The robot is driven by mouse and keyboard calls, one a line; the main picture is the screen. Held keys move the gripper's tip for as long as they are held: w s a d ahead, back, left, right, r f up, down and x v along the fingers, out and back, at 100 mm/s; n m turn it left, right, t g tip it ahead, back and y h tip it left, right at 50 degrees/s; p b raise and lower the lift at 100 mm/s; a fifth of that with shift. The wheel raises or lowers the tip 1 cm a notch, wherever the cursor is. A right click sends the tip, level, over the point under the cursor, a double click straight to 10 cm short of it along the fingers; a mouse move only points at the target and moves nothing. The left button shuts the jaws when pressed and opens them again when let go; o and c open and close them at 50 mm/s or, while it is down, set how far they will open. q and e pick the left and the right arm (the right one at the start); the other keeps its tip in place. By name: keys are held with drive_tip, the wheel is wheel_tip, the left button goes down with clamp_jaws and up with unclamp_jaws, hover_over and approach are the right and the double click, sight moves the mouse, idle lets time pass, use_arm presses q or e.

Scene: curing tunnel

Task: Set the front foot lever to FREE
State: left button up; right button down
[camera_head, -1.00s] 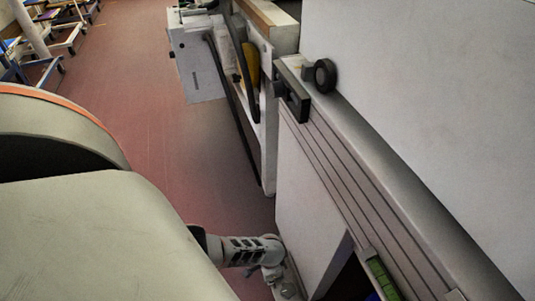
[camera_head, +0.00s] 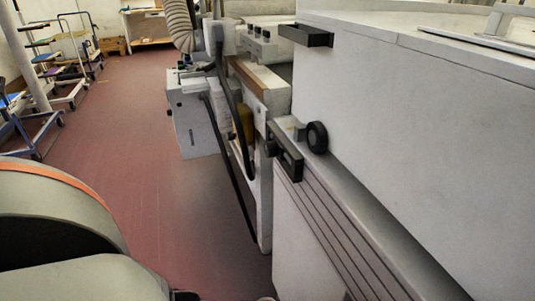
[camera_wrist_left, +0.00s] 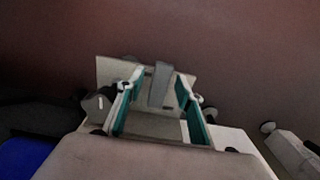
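My left gripper (camera_wrist_left: 157,92) shows in the left wrist view with its two teal-lined fingers spread apart. A grey upright bar (camera_wrist_left: 159,84), which may be the front foot lever, stands between or just beyond the fingertips, with a gap on each side. A pale plate (camera_wrist_left: 110,69) lies behind it. I cannot read any FREE marking or tell the lever's setting. In the head view the left gripper and the foot lever are out of sight, and my own left arm fills the lower left. My right gripper shows in neither view.
The large white machine (camera_head: 420,110) takes up the right side, with a black handle (camera_head: 306,35) and a black knob (camera_head: 316,137). Blue-framed carts (camera_head: 35,115) stand far left. Red floor (camera_head: 150,170) is open along the machine. A blue object (camera_wrist_left: 25,158) shows lower left in the wrist view.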

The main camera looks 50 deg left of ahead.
use_arm(q)
drive_tip(key=shift+r, duration=0.1)
wheel_tip(320, 180, up, 12)
idle(0.9)
idle(0.5)
